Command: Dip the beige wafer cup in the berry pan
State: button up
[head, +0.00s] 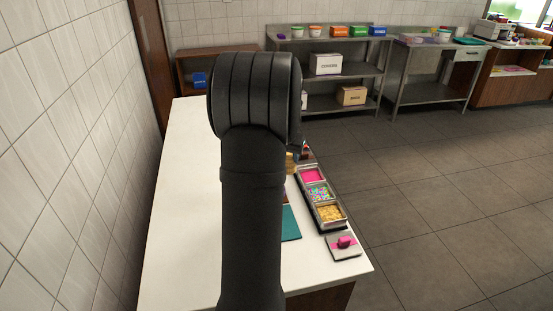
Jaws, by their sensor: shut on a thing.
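The berry pan (312,175) holds a smooth pink filling and is the farthest of three metal pans in a dark holder on the right side of the white counter. Tan, wafer-coloured shapes (290,163) show just past my arm's right edge, left of the berry pan; they are mostly hidden, and I cannot tell whether the beige wafer cup is among them. My black arm fills the middle of the head view and hides my gripper and whatever it holds.
Nearer pans hold coloured sprinkles (319,192) and yellow pieces (330,214). A small pale tray (343,253) with a pink item stands at the counter's (180,220) front right. A teal mat (291,223) lies partly behind my arm. The counter's left side is clear.

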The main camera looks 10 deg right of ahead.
notch_tip(320, 180, up, 2)
jog(key=s+d, duration=0.3)
jog(key=shift+w+d+f, duration=0.65)
jog(key=shift+d+f, duration=0.35)
jog(key=shift+f, duration=0.15)
jog(key=shift+w+d+f, duration=0.7)
jog(key=shift+d+f, duration=0.25)
jog(key=shift+f, duration=0.2)
jog(key=shift+w+d+f, duration=0.65)
jog(key=shift+d+f, duration=0.35)
jog(key=shift+f, duration=0.15)
jog(key=shift+f, duration=0.3)
jog(key=shift+f, duration=0.8)
jog(key=shift+r, duration=0.15)
jog(key=shift+r, duration=1.9)
jog(key=shift+r, duration=2.25)
